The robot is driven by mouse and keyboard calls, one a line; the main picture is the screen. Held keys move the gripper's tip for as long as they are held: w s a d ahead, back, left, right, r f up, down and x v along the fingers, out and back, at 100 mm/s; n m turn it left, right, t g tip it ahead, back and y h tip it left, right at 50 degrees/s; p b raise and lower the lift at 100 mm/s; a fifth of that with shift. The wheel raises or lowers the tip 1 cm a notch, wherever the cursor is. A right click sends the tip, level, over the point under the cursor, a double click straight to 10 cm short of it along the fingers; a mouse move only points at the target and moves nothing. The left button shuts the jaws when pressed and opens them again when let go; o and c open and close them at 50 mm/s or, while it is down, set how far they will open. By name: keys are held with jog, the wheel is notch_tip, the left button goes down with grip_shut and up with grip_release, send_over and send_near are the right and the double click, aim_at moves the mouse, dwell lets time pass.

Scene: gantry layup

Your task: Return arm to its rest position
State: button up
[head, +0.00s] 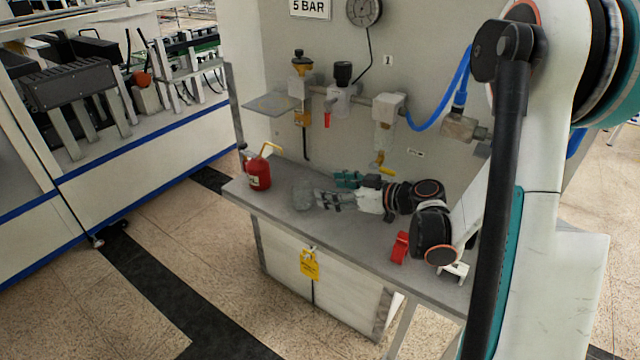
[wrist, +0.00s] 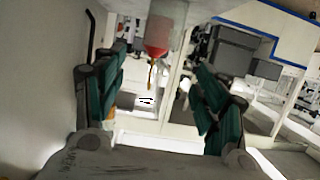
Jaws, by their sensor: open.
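My arm comes down from the right of the head view and bends at an elbow low over the grey bench (head: 285,212). Its forearm points left along the bench. My gripper (head: 340,191) is at its end, above or close to the bench top; the exact height is hard to tell. In the wrist view my gripper (wrist: 158,95) has its two green-padded fingers spread apart, with nothing held between them. A red oil can (head: 260,173) with a yellow spout stands on the bench left of the gripper, apart from it.
A grey lump (head: 303,194) lies by the gripper. A red block (head: 400,247) and a white bracket (head: 456,271) are near the bench's front edge. Valves, a blue hose (head: 436,122) and a gauge (head: 364,11) are on the wall panel behind. Floor at front left is clear.

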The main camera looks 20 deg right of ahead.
jog(key=shift+s+d+r, duration=0.15)
jog(key=shift+s+d, duration=0.2)
jog(key=shift+s, duration=0.1)
